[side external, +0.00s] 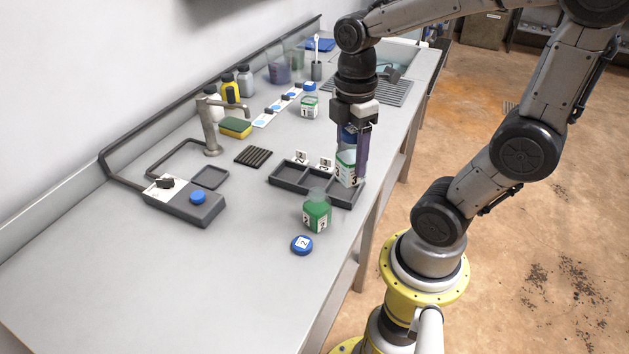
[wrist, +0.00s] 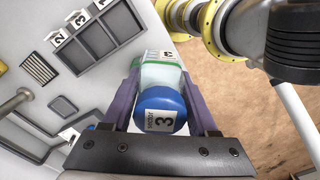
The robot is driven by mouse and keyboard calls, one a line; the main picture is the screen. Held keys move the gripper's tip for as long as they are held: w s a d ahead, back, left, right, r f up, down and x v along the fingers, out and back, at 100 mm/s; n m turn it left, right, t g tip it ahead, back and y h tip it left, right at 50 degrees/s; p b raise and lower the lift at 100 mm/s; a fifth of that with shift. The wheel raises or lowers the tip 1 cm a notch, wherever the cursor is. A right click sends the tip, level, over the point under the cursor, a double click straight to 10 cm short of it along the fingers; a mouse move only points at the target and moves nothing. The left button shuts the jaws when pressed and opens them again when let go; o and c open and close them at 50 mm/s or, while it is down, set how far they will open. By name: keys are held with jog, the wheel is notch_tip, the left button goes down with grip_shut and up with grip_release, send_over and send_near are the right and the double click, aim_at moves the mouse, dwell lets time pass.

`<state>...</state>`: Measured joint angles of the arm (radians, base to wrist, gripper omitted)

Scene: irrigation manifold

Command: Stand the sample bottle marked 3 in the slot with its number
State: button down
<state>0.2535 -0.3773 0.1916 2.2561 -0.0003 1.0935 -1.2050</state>
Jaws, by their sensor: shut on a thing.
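My gripper (side external: 352,160) is shut on a sample bottle (side external: 345,168) with a blue cap and white label. In the wrist view, the cap of the bottle (wrist: 160,112) reads 3 and sits between the purple fingers. The bottle is upright at the right end of the dark slotted tray (side external: 290,184); whether it touches the tray cannot be told. In the wrist view, the tray (wrist: 92,42) lies up and left of the bottle. Small white number tags (side external: 325,163) stand along its back edge; their digits are hard to read in the side view.
An open green bottle marked 2 (side external: 317,214) stands in front of the tray, its blue cap (side external: 302,245) beside it. A bottle marked 1 (side external: 310,105) stands farther back. A tap (side external: 211,130), sponge (side external: 235,127) and control box (side external: 185,203) are left. The front-left bench is clear.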

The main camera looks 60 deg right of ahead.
jog(key=shift+s+d+r+m, duration=0.2)
jog(key=shift+s+d+m, duration=0.6)
jog(key=shift+d, duration=0.15)
jog(key=w+d+f, duration=0.2)
jog(key=w+f, duration=0.1)
jog(key=w, duration=0.1)
jog(key=w+d+f, duration=0.2)
jog(key=w+f, duration=0.1)
jog(key=w, duration=0.1)
jog(key=w+d+f, duration=0.2)
jog(key=w+f, duration=0.1)
jog(key=w, duration=0.1)
jog(key=shift+w+d+f, duration=0.1)
jog(key=shift+w+f, duration=0.15)
jog(key=shift+f, duration=0.1)
jog(key=shift+w+f, duration=0.1)
jog(key=shift+f, duration=1.5)
jog(key=shift+f, duration=0.15)
jog(key=shift+c, duration=0.9)
grip_release()
